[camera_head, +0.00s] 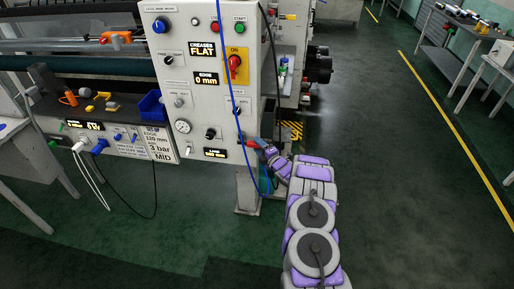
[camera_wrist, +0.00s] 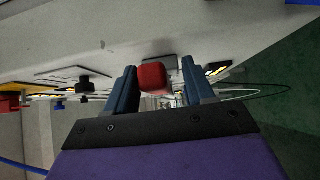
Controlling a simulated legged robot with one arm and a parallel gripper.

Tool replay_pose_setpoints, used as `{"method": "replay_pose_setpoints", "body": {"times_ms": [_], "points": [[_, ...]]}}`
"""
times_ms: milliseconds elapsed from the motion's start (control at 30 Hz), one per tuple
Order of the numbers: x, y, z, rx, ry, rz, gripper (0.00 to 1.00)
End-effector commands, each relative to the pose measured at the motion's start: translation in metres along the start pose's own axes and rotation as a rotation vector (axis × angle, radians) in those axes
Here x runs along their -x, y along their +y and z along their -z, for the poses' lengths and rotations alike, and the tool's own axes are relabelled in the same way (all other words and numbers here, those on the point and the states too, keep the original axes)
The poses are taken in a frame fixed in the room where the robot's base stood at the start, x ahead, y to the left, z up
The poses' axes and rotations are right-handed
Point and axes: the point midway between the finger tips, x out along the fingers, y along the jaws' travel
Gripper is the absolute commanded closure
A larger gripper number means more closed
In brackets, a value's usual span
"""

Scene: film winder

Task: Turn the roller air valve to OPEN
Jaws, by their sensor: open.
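A red valve handle (camera_head: 250,144) sticks out near the lower right edge of the grey control panel (camera_head: 176,72). In the wrist view the red handle (camera_wrist: 152,78) lies between the two blue fingers of my gripper (camera_wrist: 161,80), nearer the left finger. The fingers are open, and a gap shows on the right of the handle. In the head view my gripper (camera_head: 260,148) is at the panel's lower right edge, small and partly hidden by my purple and grey arm. I cannot read any OPEN mark by the valve.
A red rotary switch on a yellow plate (camera_head: 237,66) sits higher on the panel. A pressure gauge (camera_head: 183,126) and several black knobs are nearby. A blue cable (camera_head: 229,75) hangs down the panel front. A blue bin (camera_head: 152,107) stands left.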

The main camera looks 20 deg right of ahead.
Motion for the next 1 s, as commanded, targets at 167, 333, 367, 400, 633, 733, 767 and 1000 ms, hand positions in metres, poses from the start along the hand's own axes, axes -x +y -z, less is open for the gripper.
{"method": "replay_pose_setpoints", "body": {"times_ms": [167, 333, 367, 400, 633, 733, 767, 1000], "points": [[-0.0125, 0.0021, 0.0030, 0.005, 0.001, -0.003, 0.47], [-0.0141, 0.0022, 0.0021, 0.002, 0.000, -0.002, 0.47], [-0.0139, 0.0021, 0.0016, 0.002, 0.000, -0.002, 0.47], [-0.0137, 0.0020, 0.0009, 0.001, 0.000, -0.002, 0.47], [-0.0134, 0.0016, 0.0003, 0.000, 0.000, -0.002, 0.62], [-0.0133, 0.0017, 0.0003, 0.001, 0.000, -0.002, 0.72], [-0.0133, 0.0016, 0.0003, 0.001, 0.000, -0.002, 0.75], [-0.0135, 0.0013, 0.0016, 0.002, 0.000, 0.000, 0.98]]}}
